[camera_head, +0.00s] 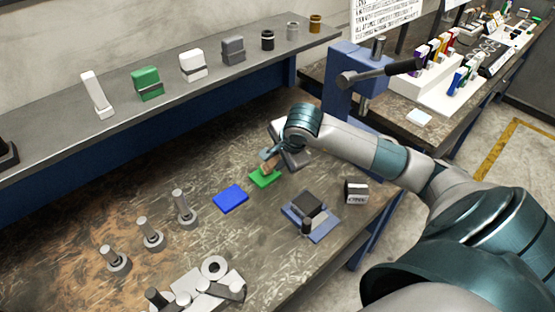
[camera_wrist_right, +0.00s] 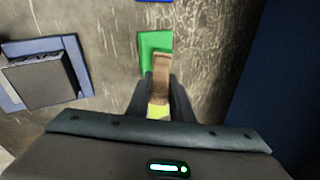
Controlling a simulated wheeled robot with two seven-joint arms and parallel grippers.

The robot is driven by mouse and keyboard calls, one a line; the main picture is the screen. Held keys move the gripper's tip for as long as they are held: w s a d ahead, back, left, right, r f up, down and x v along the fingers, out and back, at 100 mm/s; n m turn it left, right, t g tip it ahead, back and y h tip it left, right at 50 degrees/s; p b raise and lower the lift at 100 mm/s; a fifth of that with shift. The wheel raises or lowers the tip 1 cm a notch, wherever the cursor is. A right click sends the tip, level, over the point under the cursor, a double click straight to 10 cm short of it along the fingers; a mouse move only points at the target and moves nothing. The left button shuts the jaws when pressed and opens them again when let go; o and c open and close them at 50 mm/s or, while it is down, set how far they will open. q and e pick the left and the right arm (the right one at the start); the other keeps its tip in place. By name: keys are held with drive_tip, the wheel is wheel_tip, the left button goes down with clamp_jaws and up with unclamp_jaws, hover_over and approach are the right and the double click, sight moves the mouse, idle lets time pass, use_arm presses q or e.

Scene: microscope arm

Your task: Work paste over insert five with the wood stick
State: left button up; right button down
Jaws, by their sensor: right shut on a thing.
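My right gripper (camera_head: 268,158) is shut on the wood stick (camera_wrist_right: 162,70), a short brown piece held between the fingers. In the head view, the stick (camera_head: 268,168) is small and partly hidden by the gripper. Its tip is over a flat green insert (camera_head: 262,180) on the bench, which also shows in the wrist view (camera_wrist_right: 155,42). I cannot tell whether the stick touches it. A yellow-green patch (camera_wrist_right: 157,112) shows between the fingers. No paste can be made out, and no number shows on the insert. My left gripper is not in view.
A blue flat plate (camera_head: 230,198) lies left of the green one. A dark block on a blue-grey base (camera_head: 310,213) stands to the right, near a small labelled block (camera_head: 356,192). Several grey posts (camera_head: 151,236) stand at left, and grey-white parts (camera_head: 205,287) lie in front.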

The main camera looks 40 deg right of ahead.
drive_tip(key=shift+s+f, duration=0.1)
idle(0.4)
drive_tip(key=shift+r+p, duration=0.35)
drive_tip(key=shift+r, duration=0.35)
drive_tip(key=shift+r+p, duration=1.05)
drive_tip(key=shift+r, duration=1.8)
drive_tip(key=shift+a+f+n, duration=0.15)
drive_tip(key=shift+a+n, duration=0.15)
drive_tip(key=shift+a, duration=0.05)
drive_tip(key=s+a+n+g+y+b, duration=0.2)
drive_tip(key=s+a+n+y, duration=0.1)
drive_tip(key=a+n, duration=0.5)
drive_tip(key=s+a+n+g+y+b, duration=0.2)
drive_tip(key=s+a+n, duration=0.4)
drive_tip(key=a+n, duration=0.3)
drive_tip(key=shift+s+a+r+n+g+y+b, duration=0.2)
drive_tip(key=shift+s+n+g+y+b, duration=0.1)
drive_tip(key=shift+n+g+y, duration=0.5)
